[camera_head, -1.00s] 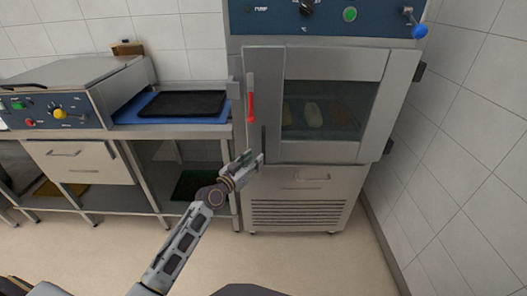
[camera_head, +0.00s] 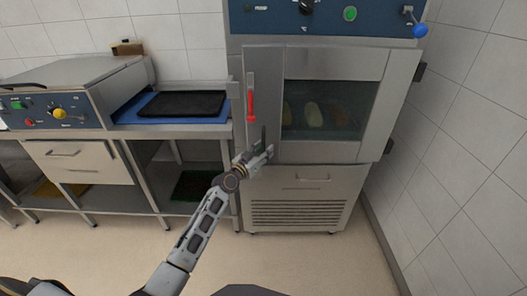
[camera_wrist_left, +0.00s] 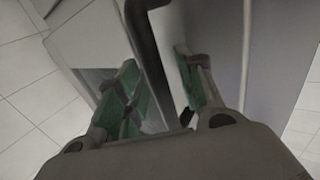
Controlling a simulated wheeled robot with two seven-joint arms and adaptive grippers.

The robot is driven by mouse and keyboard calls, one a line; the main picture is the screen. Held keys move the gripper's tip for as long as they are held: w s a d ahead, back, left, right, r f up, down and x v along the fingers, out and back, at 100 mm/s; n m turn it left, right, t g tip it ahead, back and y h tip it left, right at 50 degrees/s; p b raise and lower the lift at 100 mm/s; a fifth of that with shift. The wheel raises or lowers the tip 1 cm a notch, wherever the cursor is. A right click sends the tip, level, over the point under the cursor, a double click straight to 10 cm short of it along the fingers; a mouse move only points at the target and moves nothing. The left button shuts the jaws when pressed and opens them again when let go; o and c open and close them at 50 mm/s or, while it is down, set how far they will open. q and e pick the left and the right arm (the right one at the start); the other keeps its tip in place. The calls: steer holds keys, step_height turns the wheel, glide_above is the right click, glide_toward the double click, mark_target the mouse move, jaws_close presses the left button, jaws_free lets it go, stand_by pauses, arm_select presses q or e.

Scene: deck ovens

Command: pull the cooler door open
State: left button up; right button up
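The cooler door (camera_head: 330,152) is a grey metal door with a glass window, and it looks closed in the head view. Its dark upright handle (camera_head: 264,136) is at the door's left side. My left gripper (camera_head: 268,150) is at the handle's lower part. In the left wrist view the dark handle bar (camera_wrist_left: 150,45) runs down between the two green-padded fingers of the left gripper (camera_wrist_left: 163,98). The fingers are spread, with gaps beside the bar. My right gripper is not in view.
A red and white gauge (camera_head: 251,105) is on the door's left edge. A steel counter with a dark tray (camera_head: 180,103) stands left. A tiled wall (camera_head: 470,130) is close on the right.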

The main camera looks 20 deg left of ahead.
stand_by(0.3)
arm_select(q)
jaws_close()
steer(key=shift+s+d, duration=0.1)
steer(key=shift+d, duration=0.05)
stand_by(0.3)
